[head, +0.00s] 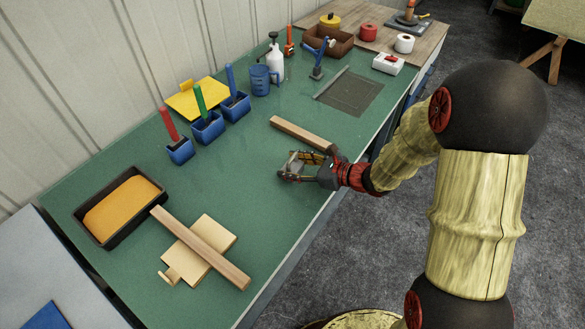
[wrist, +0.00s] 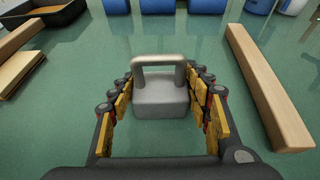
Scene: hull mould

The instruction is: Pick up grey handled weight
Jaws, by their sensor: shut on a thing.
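The grey handled weight (wrist: 161,98) is a squat block with an arched handle on top. In the wrist view it is upright between the two fingers of my gripper (wrist: 163,80), with the fingertips at its left and right sides. My gripper (head: 296,167) is shut on it over the green bench. In the head view the fingers largely hide the weight. I cannot tell whether its base touches the bench.
A wooden bar (head: 303,132) lies just behind my gripper, to the right in the wrist view. Blue bins (head: 208,127) with coloured handles stand back left. A black tray (head: 155,180) and a plank (head: 205,250) on a board lie front left. Bench between is clear.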

